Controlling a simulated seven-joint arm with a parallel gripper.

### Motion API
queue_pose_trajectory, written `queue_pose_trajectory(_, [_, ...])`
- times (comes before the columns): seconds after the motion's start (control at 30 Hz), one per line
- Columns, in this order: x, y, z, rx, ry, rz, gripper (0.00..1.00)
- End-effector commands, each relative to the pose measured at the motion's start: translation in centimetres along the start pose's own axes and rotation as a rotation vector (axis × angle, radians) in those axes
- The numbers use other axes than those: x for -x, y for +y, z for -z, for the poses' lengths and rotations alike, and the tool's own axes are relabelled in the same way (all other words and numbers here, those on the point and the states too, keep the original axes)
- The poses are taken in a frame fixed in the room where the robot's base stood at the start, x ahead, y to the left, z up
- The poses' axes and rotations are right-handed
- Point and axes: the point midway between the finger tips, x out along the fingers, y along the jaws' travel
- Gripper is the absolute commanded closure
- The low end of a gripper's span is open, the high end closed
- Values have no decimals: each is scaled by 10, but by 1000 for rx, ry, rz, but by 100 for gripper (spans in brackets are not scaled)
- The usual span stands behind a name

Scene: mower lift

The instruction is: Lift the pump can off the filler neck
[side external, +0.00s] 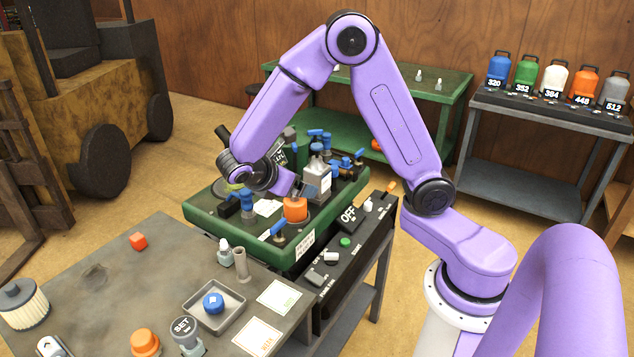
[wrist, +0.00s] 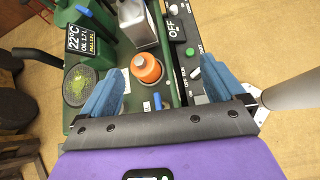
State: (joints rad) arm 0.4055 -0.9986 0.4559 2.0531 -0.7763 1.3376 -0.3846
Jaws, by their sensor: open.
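A pale, boxy can (side external: 318,180) with a narrow top stands upright on the green mower deck (side external: 208,218); I take it to be the pump can. It also shows at the top of the wrist view (wrist: 138,22), partly cut off. A filler neck under it cannot be made out. An orange round cap (side external: 295,210) sits on the deck in front of the can. My gripper (wrist: 155,64) is open, its blue fingers wide apart and nothing between them held. In the wrist view the orange cap (wrist: 147,69) appears between the fingertips, with the can beyond.
Blue valves (side external: 247,200) and a temperature display (wrist: 84,42) crowd the deck. A black switch panel (side external: 345,240) runs along its right side. A grey table (side external: 110,270) with loose parts stands in front. Numbered cans (side external: 553,77) stand on a rear bench.

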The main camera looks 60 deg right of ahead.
Motion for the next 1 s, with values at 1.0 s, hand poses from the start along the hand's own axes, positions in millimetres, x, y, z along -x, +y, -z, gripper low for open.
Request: queue_pose_trajectory(1.0, [-136, 51, -32, 139, -250, 17, 4])
